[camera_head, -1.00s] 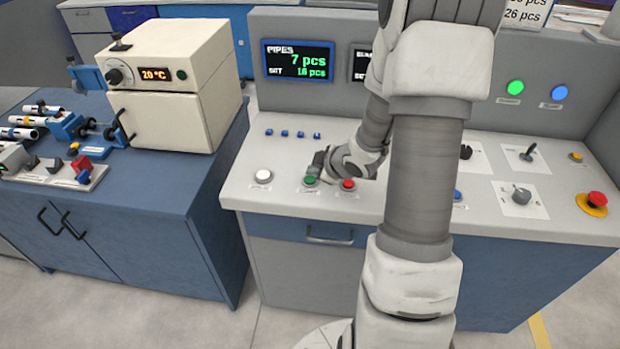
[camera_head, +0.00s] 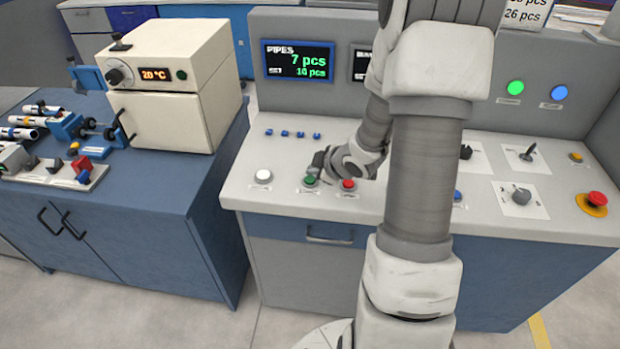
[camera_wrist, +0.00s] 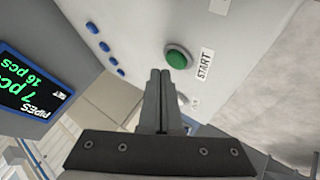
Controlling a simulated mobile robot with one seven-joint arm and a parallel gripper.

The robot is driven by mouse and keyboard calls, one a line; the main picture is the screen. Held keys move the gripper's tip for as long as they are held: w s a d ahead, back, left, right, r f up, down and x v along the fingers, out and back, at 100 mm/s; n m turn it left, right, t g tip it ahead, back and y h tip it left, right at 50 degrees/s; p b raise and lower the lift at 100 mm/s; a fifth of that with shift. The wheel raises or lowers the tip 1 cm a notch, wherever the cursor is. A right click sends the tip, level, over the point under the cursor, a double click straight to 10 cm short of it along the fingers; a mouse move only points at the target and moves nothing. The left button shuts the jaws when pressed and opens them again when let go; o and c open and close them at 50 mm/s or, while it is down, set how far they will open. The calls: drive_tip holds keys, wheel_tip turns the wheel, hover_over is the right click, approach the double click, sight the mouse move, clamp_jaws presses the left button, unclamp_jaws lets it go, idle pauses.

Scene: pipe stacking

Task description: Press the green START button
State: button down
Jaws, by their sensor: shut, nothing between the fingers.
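The green START button (camera_head: 310,181) sits on the light console top, between a white button on its left and a red one on its right. In the wrist view the green button (camera_wrist: 177,57) shows whole, with the START label beside it. My gripper (camera_wrist: 160,72) is shut and empty, its fingertips pointing at the button's near side. In the head view my gripper (camera_head: 320,163) is just behind the button, partly hidden by my wrist. I cannot tell whether the fingertips touch the button.
The white button (camera_head: 264,176) and red button (camera_head: 348,184) flank the green one. Small blue buttons (camera_head: 293,134) lie behind. A display (camera_head: 299,60) reads 7 pcs and 16 pcs. A red emergency button (camera_head: 596,200) is at the far right. A cream oven (camera_head: 165,90) stands on the left cabinet.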

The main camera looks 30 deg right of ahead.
sight(314, 181)
drive_tip(key=shift+f+b, duration=0.4)
drive_tip(key=shift+f, duration=0.05)
drive_tip(key=shift+f+b, duration=0.3)
drive_tip(key=shift+f, duration=0.05)
idle(0.7)
drive_tip(key=shift+r, duration=0.15)
drive_tip(key=shift+r+p, duration=0.65)
drive_tip(key=shift+p, duration=0.1)
wheel_tip(314, 181, up, 5)
drive_tip(key=p, duration=0.4)
drive_tip(key=shift+r+p, duration=0.1)
drive_tip(key=shift+p, duration=0.3)
